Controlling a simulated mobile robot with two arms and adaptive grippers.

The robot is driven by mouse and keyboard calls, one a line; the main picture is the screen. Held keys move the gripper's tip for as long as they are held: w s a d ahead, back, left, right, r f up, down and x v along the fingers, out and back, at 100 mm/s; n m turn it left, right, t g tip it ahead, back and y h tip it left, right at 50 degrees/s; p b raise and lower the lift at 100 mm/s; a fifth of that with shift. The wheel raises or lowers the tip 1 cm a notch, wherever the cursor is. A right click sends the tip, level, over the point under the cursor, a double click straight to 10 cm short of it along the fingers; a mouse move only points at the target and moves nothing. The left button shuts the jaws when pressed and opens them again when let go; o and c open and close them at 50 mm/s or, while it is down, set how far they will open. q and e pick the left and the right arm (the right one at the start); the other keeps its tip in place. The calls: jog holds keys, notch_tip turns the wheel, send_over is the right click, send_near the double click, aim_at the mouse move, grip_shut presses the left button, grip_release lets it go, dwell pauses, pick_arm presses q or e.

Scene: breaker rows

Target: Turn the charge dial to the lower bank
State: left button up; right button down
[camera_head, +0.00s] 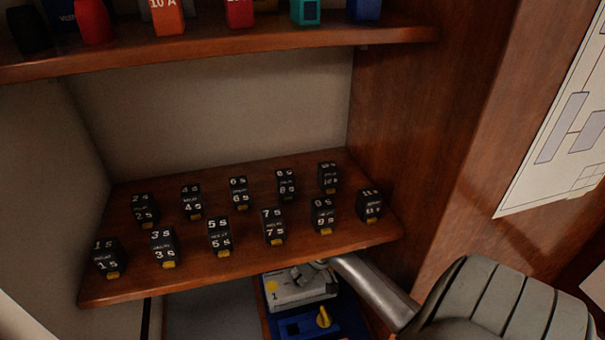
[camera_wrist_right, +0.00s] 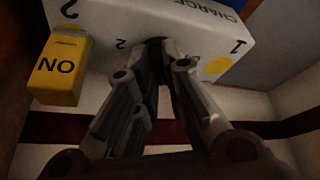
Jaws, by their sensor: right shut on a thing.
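The charge dial (camera_wrist_right: 157,42) sits on a pale grey charge box (camera_wrist_right: 112,22), printed "CHARGE" with the numbers 1 and 2. A yellow dot (camera_wrist_right: 218,66) lies by the 1. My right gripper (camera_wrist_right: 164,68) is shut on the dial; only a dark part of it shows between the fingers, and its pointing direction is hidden. In the head view the charge box (camera_head: 291,297) stands below the lower shelf, with my right gripper (camera_head: 302,275) at its top. My left gripper is not in view.
A yellow "ON" block (camera_wrist_right: 60,68) stands beside the box in the wrist view. A blue unit with a yellow knob (camera_head: 323,317) lies in front of the box. The shelf (camera_head: 240,262) above holds several black numbered relays (camera_head: 219,236). A wooden wall (camera_head: 420,140) rises at right.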

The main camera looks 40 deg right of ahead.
jog(key=shift+f, duration=0.1)
jog(key=c, duration=1.5)
grip_release()
